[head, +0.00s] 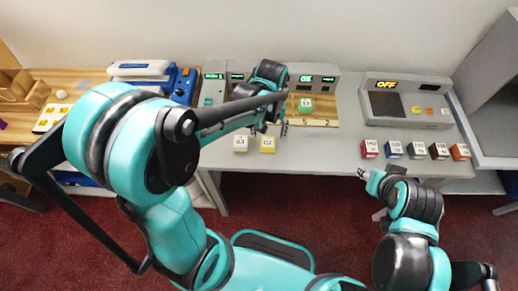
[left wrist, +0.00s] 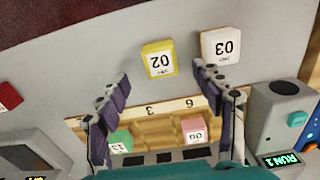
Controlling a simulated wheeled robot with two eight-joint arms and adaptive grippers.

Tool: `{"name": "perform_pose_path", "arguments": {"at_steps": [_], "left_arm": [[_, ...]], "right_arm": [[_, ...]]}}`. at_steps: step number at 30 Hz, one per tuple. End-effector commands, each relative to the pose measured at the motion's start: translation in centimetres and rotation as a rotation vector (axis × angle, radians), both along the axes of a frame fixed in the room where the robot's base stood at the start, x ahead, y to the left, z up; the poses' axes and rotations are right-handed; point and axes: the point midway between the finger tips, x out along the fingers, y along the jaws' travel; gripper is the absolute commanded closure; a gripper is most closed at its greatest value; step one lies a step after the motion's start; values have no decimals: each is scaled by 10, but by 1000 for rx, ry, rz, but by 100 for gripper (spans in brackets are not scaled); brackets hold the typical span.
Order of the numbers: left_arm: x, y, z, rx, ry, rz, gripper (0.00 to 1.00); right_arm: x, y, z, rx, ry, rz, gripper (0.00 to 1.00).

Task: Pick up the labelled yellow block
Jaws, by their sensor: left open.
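The yellow block (head: 267,145), with a white label reading 02, sits on the grey counter near its front edge. In the left wrist view the yellow block (left wrist: 159,59) appears upside down, just beyond the fingertips and between their lines. My left gripper (head: 277,127) is above the counter, slightly behind the yellow block. In the left wrist view my left gripper (left wrist: 160,78) has its fingers spread wide with nothing between them. My right gripper (head: 367,176) is low at the right, in front of the counter; its jaw state is too small to tell.
A white block (head: 240,144) labelled 03 stands just left of the yellow one. A green block (head: 305,104) and a pink block (left wrist: 194,131) lie in the wooden tray behind. Several labelled blocks, including a red one (head: 370,148), line the counter's right. The counter between is clear.

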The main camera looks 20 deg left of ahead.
Motion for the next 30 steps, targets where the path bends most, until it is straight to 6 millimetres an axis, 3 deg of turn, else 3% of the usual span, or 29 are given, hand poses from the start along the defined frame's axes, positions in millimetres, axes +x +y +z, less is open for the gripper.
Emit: {"name": "perform_pose_path", "arguments": {"at_steps": [11, 19, 27, 30], "left_arm": [[3, -1, -37, 1, 10, 4, 33], [6, -2, -77, 1, 9, 4, 33], [6, -2, -81, 1, 9, 4, 33], [6, -2, -81, 1, 9, 4, 56]], "right_arm": [[0, 0, -14, 0, 0, 0, 60], [0, 0, -34, 0, 0, 0, 60], [0, 0, -34, 0, 0, 0, 60], [0, 0, -34, 0, 0, 0, 60]]}}
